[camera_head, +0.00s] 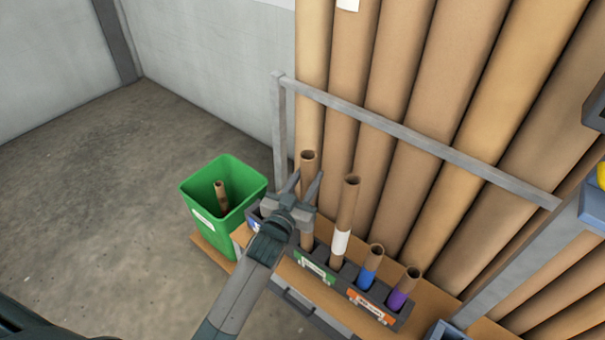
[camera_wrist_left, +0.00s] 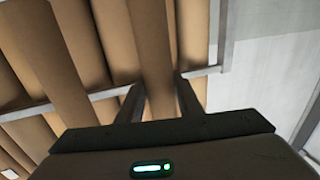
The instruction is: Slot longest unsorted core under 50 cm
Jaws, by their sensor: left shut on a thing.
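My left gripper (camera_head: 307,183) is shut on a brown cardboard core (camera_head: 307,160). The core stands upright at the left part of the dark slotted rack (camera_head: 340,283); its lower end is partly hidden by the gripper, so I cannot tell how deep it sits. In the left wrist view the core (camera_wrist_left: 152,55) rises between the two fingers. To its right in the rack stand a tall core with a white band (camera_head: 345,215), a shorter one with a blue band (camera_head: 371,262) and one with a purple band (camera_head: 403,288). My right gripper is not in view.
A green bin (camera_head: 207,228) holding a short core (camera_head: 221,195) stands left of the rack. Big brown tubes (camera_head: 420,130) lean behind a grey metal rail (camera_head: 400,140). The rack has coloured labels on its front. The concrete floor (camera_head: 100,200) at left is clear.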

